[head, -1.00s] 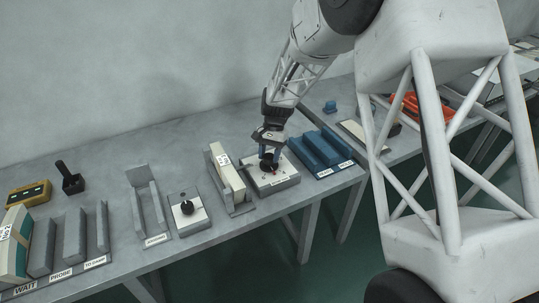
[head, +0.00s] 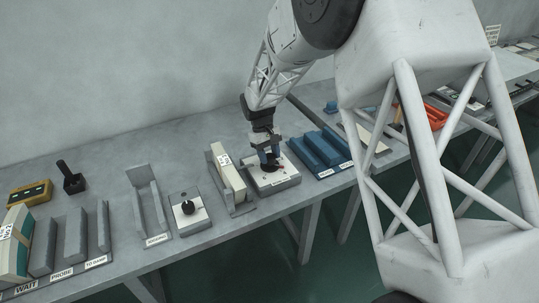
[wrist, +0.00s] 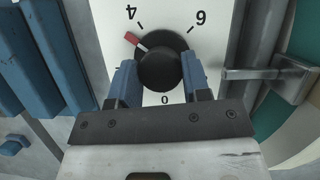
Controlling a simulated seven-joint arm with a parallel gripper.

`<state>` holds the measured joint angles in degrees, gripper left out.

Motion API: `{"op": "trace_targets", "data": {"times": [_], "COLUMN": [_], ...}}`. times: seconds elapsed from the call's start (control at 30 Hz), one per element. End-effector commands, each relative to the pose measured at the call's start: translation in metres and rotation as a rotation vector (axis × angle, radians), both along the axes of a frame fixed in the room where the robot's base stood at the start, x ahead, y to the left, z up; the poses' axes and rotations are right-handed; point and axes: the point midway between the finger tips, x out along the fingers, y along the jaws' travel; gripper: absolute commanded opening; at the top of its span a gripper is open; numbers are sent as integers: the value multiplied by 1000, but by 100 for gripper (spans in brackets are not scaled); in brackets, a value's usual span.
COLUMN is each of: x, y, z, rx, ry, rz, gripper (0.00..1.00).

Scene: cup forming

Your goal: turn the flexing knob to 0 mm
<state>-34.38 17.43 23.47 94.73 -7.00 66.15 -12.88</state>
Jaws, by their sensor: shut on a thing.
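In the head view my gripper (head: 268,160) is over the grey knob box (head: 282,180) and hides most of the knob.
A cream block in a grey holder (head: 233,190) stands close left of the box. A blue grooved block (head: 318,150) is close right. A second black knob (head: 187,207) sits on another box further left. The bench's front edge is near.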

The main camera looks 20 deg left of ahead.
Motion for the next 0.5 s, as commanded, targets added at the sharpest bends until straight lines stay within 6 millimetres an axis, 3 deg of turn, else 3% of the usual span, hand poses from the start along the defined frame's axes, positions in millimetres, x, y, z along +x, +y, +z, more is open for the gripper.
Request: {"op": "trace_targets", "data": {"times": [0.5], "x": [-2], "y": [1], "z": [1], "rx": [0], "ry": [-1], "rz": [490], "gripper": [20]}}
